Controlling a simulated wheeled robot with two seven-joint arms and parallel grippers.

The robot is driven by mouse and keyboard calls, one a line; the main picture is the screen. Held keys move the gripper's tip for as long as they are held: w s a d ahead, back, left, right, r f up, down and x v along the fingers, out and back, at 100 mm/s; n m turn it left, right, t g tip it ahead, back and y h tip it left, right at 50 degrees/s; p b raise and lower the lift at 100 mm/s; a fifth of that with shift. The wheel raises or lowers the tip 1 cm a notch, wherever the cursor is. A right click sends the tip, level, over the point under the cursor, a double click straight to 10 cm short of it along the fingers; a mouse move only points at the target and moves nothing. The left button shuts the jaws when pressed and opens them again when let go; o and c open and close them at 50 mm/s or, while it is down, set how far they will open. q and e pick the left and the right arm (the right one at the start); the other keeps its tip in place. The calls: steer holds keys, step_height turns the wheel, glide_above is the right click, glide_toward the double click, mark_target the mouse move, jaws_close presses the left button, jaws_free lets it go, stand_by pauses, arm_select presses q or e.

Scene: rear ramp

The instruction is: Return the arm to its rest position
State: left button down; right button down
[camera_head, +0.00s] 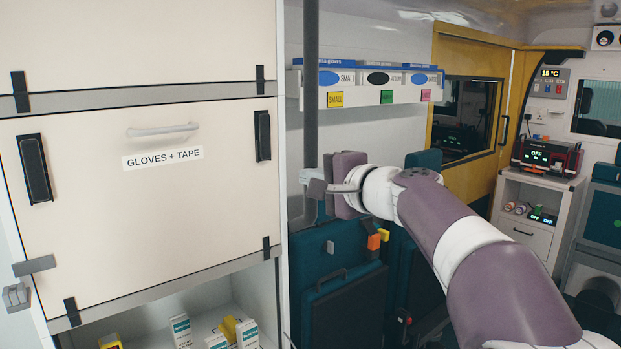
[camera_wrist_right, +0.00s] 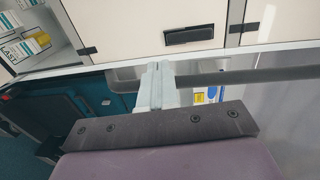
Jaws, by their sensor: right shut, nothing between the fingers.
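My right arm comes in from the lower right of the head view, its purple and white links stretched toward the middle. My right gripper (camera_head: 314,186) is at the end of it, beside the right edge of the cabinet and in front of the grey vertical pole. In the right wrist view the gripper's two fingers (camera_wrist_right: 156,86) lie together, shut, with nothing seen between them. The pole crosses behind them there; I cannot tell whether they touch it. My left gripper is not in view.
A cream cabinet door (camera_head: 150,200) labelled GLOVES + TAPE is closed at left, above an open shelf with small boxes (camera_head: 181,330). A glove rack (camera_head: 370,88) hangs on the back wall. Teal bags (camera_head: 345,300) are below the arm. A white drawer unit (camera_head: 530,232) stands at right.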

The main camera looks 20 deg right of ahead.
steer(key=s+d+f+n+g+h+p, duration=0.1)
steer(key=s+f+n+g+h, duration=0.2)
steer(key=f, duration=0.9)
steer(key=s+d+f+n+g+h+p, duration=0.1)
steer(key=s+f+n+g, duration=0.2)
steer(key=f, duration=0.8)
steer(key=s+a+f+n+g+h+p, duration=0.1)
steer(key=s+f+n+g, duration=0.3)
steer(key=s, duration=0.6)
steer(key=s+a+f+n+g+p, duration=0.3)
steer(key=s+f+n+g, duration=0.1)
steer(key=s+f, duration=0.5)
steer(key=shift+s+a+f+h+p, duration=0.25)
steer(key=shift+s+a+h+p, duration=0.05)
steer(key=shift+s+h+p, duration=0.1)
